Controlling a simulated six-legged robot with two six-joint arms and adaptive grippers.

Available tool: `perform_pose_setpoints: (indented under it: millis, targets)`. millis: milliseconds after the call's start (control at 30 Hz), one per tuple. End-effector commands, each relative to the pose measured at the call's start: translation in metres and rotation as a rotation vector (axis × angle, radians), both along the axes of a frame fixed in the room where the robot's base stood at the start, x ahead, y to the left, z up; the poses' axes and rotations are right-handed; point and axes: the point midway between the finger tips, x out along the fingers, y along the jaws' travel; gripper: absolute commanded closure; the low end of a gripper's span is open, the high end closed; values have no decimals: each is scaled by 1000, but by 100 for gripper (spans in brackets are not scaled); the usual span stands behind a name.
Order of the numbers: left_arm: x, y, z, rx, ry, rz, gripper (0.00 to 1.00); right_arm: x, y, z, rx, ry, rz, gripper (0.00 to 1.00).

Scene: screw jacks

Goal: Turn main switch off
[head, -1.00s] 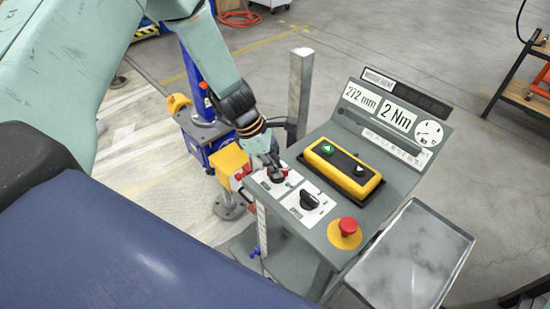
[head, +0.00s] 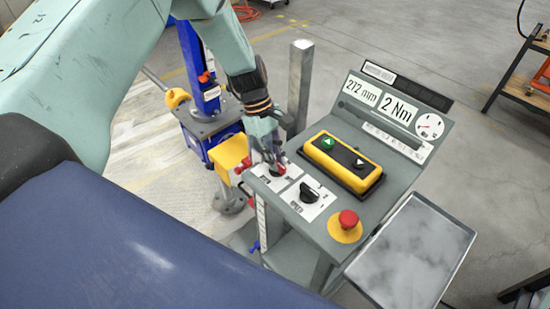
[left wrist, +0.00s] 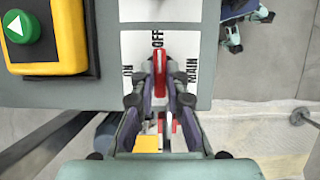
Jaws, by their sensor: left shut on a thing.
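The main switch is a red handle (left wrist: 161,76) on a white plate (left wrist: 160,11) marked OFF, ON and MAIN in the left wrist view. The handle lies in line with the OFF mark. My left gripper (left wrist: 160,95) is shut on the handle, with a finger on each side of it. In the head view my left gripper (head: 268,160) reaches down to the left end of the grey control panel (head: 318,241) and hides most of the switch. My right gripper is not in view.
A black rotary knob (head: 309,192), a red emergency button (head: 348,219) and a yellow button box (head: 344,163) sit close by on the panel. A grey post (head: 300,88) stands behind the gripper. A blue screw jack (head: 207,140) is to its left.

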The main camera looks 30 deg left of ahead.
Motion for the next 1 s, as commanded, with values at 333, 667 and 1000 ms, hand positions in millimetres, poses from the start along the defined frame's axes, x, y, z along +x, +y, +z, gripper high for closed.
perform_pose_setpoints:
  millis: [333,667,1000]
  targets:
    - [-2,-1,-1,-2,5,-41,100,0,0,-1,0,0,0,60]
    - [-2,-1,-1,-2,5,-41,83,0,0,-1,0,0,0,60]
    - [0,-1,0,-1,2,-38,64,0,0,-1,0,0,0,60]
